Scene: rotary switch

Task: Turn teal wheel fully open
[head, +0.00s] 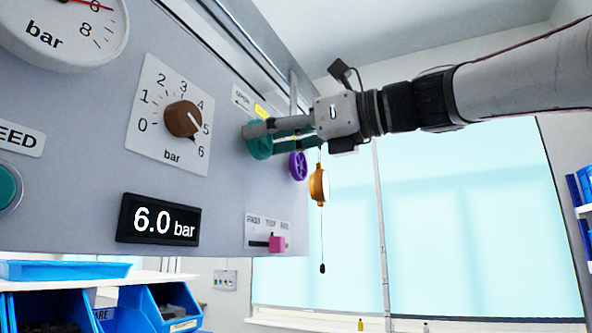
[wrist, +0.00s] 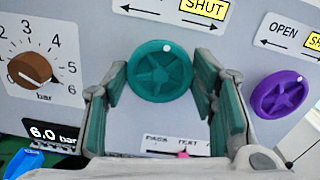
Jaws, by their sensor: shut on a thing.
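The teal wheel (wrist: 160,78) is a round, spoked knob on the grey panel. It shows whole in the wrist view, its white dot at the top, slightly right of centre. In the head view the wheel (head: 260,149) is partly hidden by my fingers. My gripper (head: 257,138) reaches in from the right, with its fingers at the wheel. In the wrist view the green-padded fingers of my gripper (wrist: 159,73) stand on the left and right sides of the wheel, shut on it. A label (wrist: 176,10) above shows SHUT beside a right-pointing arrow; its upper part is cut off.
A purple wheel (wrist: 282,94) sits close to the right of my fingers. A brown knob (head: 183,119) points between 5 and 6; the display (head: 158,219) reads 6.0 bar. A pink slider (head: 278,243) is below. A gold hanging object (head: 319,185) is beyond the purple wheel.

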